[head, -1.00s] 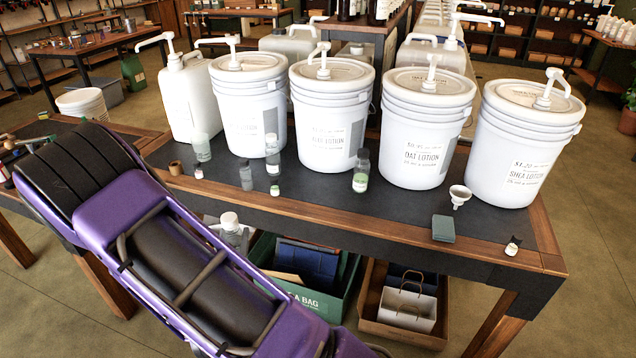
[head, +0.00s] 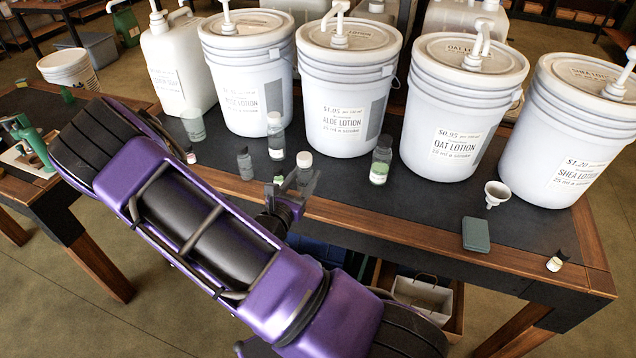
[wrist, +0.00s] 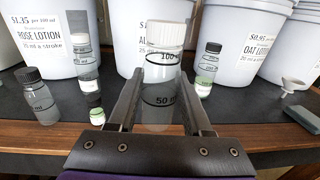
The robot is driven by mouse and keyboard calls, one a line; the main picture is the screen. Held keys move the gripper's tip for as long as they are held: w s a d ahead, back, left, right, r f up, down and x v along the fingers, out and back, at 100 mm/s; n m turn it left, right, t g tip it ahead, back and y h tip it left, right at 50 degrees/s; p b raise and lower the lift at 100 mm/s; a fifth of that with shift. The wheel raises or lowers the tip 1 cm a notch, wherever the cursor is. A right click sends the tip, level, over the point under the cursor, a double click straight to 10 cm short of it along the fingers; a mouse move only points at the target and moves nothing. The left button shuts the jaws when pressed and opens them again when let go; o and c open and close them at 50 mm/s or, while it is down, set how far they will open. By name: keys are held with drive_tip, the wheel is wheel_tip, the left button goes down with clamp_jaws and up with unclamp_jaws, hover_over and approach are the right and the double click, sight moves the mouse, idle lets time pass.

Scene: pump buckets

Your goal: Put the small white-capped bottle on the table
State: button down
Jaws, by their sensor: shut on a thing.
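My gripper (head: 300,184) is shut on a clear bottle with a white cap (head: 304,159) and holds it upright. In the wrist view the bottle (wrist: 160,75) stands between the two fingers, with 50 ml and 100 marks on its side. The table (head: 350,185) has a dark top and a wooden front edge. The held bottle is at this front edge; I cannot tell whether it is over the top. Another white-capped bottle (head: 275,140) stands farther back on the table.
White pump buckets (head: 347,95) line the back. A dark-capped bottle (head: 380,160) stands right of the held one, and a grey bottle (head: 245,164) left. A funnel (head: 496,193) and a green block (head: 476,234) are at right. The top between dark-capped bottle and funnel is clear.

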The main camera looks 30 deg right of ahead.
drive_tip(key=s+d+m+g+h, duration=0.35)
drive_tip(key=d+g, duration=0.25)
drive_tip(key=d, duration=0.7)
drive_tip(key=shift+m+g, duration=0.4)
drive_tip(key=shift+m, duration=0.15)
drive_tip(key=f, duration=0.3)
drive_tip(key=f+b, duration=0.1)
drive_tip(key=f, duration=0.2)
drive_tip(key=w+f+b, duration=0.1)
drive_tip(key=f, duration=0.2)
drive_tip(key=shift+d+f+b, duration=0.1)
drive_tip(key=shift+b, duration=0.2)
drive_tip(key=shift+c, duration=1.6)
unclamp_jaws()
drive_tip(key=shift+f, duration=0.1)
drive_tip(key=shift+r, duration=0.2)
drive_tip(key=v, duration=1.2)
drive_tip(key=shift+s+r, duration=0.1)
drive_tip(key=shift+r, duration=0.05)
